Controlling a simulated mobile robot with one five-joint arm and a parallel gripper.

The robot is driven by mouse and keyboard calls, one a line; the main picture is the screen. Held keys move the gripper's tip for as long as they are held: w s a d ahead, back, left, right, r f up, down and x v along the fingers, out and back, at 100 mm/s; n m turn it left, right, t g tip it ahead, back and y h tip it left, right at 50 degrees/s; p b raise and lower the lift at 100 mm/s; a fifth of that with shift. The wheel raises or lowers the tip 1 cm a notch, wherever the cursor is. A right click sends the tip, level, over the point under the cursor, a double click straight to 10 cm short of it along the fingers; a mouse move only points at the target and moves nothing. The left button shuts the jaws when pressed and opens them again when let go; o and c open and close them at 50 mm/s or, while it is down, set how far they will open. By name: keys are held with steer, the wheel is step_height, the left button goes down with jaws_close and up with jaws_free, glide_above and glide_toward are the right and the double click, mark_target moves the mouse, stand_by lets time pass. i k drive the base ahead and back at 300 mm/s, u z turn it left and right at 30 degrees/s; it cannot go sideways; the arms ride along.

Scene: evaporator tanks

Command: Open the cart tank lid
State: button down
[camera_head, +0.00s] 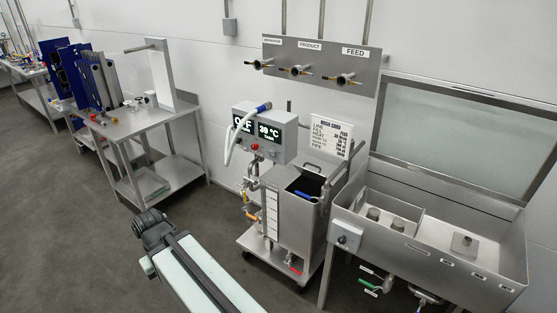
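The cart tank (297,222) is a grey steel box on a low wheeled cart, right of the picture's middle. A flat grey lid (287,176) with a raised handle (313,168) appears to lie over part of its top. A dark area with a blue item (304,194) shows at the right of the top; I cannot tell whether it is an opening. My pale green arm reaches in from the bottom edge, left of the cart and apart from it. No gripper fingers show.
A control box (266,134) with displays and a white hose overhangs the tank's left side. A steel sink (440,250) stands close on the right. Wall valves (298,70) are above. A steel table (150,122) stands on the left, with free floor (75,240) in front.

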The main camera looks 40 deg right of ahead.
mark_target(317, 176)
steer(key=i, duration=1.55)
steer(key=z, duration=0.8)
steer(key=k, duration=0.8)
steer(key=z, duration=0.15)
steer(key=i, duration=1.3)
steer(key=u, duration=0.05)
